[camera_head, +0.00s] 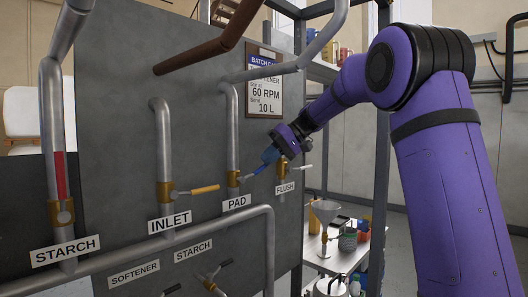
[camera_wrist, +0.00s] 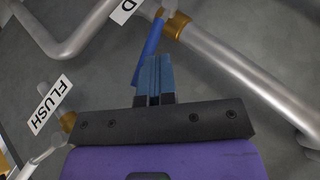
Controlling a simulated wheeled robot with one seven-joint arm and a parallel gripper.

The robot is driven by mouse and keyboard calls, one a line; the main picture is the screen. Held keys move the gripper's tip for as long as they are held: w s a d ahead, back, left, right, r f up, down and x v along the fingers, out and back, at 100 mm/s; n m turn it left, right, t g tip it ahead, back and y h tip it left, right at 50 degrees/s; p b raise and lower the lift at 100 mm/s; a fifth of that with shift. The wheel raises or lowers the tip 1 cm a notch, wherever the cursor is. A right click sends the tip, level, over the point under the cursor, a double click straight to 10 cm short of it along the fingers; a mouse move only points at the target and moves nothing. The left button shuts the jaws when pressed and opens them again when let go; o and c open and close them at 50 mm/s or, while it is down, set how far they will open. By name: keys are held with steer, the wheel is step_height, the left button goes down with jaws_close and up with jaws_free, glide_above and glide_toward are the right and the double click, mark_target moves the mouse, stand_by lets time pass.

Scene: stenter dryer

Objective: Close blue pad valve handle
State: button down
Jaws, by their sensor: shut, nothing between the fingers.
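The blue pad valve handle (camera_head: 260,169) sticks out to the right and slightly up from the brass valve (camera_head: 233,178) on the vertical PAD pipe, so it lies across the pipe. The PAD label (camera_head: 237,201) is just below. In the wrist view the blue handle (camera_wrist: 150,42) runs from the brass valve (camera_wrist: 175,24) down to the fingertips. My gripper (camera_head: 269,155) is at the handle's outer end, with its blue fingers (camera_wrist: 153,75) shut together and empty. The handle's tip lies beside the fingers; I cannot tell whether they touch.
The FLUSH valve with a white handle (camera_head: 302,168) is just right of my gripper. The INLET valve with a yellow handle (camera_head: 204,190) and the STARCH valve with a red handle (camera_head: 60,176) are to the left. A grey pipe (camera_head: 185,237) crosses below.

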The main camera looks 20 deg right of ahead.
steer(key=shift+w+d+f+m+g+y, duration=0.15)
steer(key=shift+d+f+y, duration=0.1)
steer(key=shift+f+y, duration=0.3)
steer(key=shift+w+d+f+m+g+y, duration=0.1)
steer(key=shift+d+f+m+y, duration=0.15)
steer(key=shift+f, duration=0.4)
steer(key=shift+w+d+f+m+g+y, duration=0.1)
steer(key=shift+d+f+y, duration=0.15)
steer(key=shift+f+y, duration=0.3)
steer(key=shift+f, duration=0.1)
steer(key=shift+s, duration=0.1)
